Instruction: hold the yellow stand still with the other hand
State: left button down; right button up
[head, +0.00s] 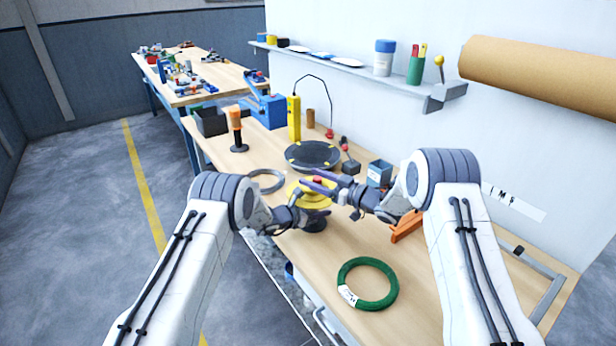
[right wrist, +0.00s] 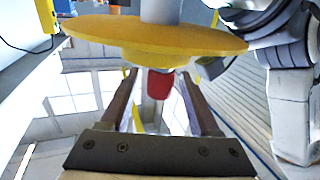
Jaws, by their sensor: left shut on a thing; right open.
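The yellow stand (head: 318,201) stands near the table's front edge, its round yellow plate above a dark base. My left gripper (head: 299,214) is shut on the near left side of the stand; the exact contact is partly hidden. My right gripper (head: 318,183) is open at the top of the stand, partly covering it. In the right wrist view the yellow plate (right wrist: 105,32) lies across the top, beyond the open right fingers (right wrist: 160,74). A red tip (right wrist: 158,88) shows between these fingers, apart from both.
A green coil (head: 343,274) with a white label lies at the near table. A grey wire ring (head: 266,190) lies left of the stand. A dark round turntable (head: 312,155), a blue-grey box (head: 379,173) and an orange part (head: 406,226) are close by.

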jog(key=shift+x, duration=1.05)
grip_shut()
jog(key=shift+s+a+n+g+y, duration=0.15)
jog(key=shift+n+g+y, duration=0.65)
jog(key=shift+g, duration=0.4)
jog(key=shift+s+n+g+y, duration=0.15)
jog(key=shift+n+g+y, duration=0.1)
jog(key=shift+n+g, duration=0.6)
jog(key=shift+s+n+g+y, duration=0.25)
jog(key=shift+n+g, duration=0.3)
jog(key=shift+g, duration=0.5)
grip_release()
jog(key=shift+a, duration=0.1)
jog(key=shift+t, duration=0.3)
